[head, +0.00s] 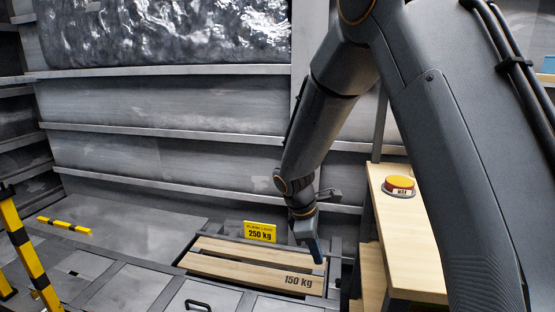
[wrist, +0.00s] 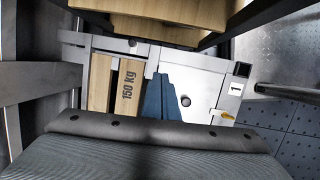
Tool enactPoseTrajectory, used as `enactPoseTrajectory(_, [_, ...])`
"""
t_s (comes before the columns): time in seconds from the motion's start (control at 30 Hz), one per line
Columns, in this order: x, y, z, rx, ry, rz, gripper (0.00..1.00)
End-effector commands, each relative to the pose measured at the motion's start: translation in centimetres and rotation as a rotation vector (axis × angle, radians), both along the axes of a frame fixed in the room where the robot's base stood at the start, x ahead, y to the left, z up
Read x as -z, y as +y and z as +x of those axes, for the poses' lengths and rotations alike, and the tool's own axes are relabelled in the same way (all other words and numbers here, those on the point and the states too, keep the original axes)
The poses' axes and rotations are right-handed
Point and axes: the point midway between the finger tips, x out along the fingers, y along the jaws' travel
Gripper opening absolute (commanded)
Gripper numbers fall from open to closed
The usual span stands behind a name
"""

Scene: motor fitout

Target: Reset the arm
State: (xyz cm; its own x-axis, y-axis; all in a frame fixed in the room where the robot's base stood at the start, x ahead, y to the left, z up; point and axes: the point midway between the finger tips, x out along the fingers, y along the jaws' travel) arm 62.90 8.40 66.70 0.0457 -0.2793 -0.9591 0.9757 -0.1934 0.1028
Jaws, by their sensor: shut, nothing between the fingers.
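My arm reaches down from the upper right in the head view. My gripper (head: 316,249) points downward at the right end of a wooden plank crate marked "150 Kg" (head: 237,266). In the wrist view my gripper (wrist: 160,80) shows as two blue fingers closed together, with nothing between them. The "150 Kg" crate (wrist: 128,94) lies just left of the fingers there. Whether the fingertips touch anything below cannot be told.
A wooden bench (head: 405,225) with a yellow and red button (head: 399,184) stands right of my gripper. A yellow "250 kg" sign (head: 260,231) stands behind the crate. A yellow-black post (head: 27,245) is at left. In the wrist view, wooden shelving (wrist: 170,12) is close above.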

Motion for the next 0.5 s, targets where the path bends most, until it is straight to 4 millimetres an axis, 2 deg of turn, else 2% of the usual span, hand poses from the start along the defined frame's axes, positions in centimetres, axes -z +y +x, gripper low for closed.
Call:
enactPoseTrajectory(0.03, [-1.8, -0.1, -1.3, 0.067, -0.018, 0.021, 0.00])
enactPoseTrajectory(0.2, [-6.2, -0.3, -6.5, 0.311, -0.058, 0.090, 0.00])
enactPoseTrajectory(0.4, [-10.1, -0.4, -13.1, 0.599, -0.088, 0.174, 0.00])
enactPoseTrajectory(0.5, [-11.4, -0.4, -16.2, 0.732, -0.098, 0.214, 0.00])
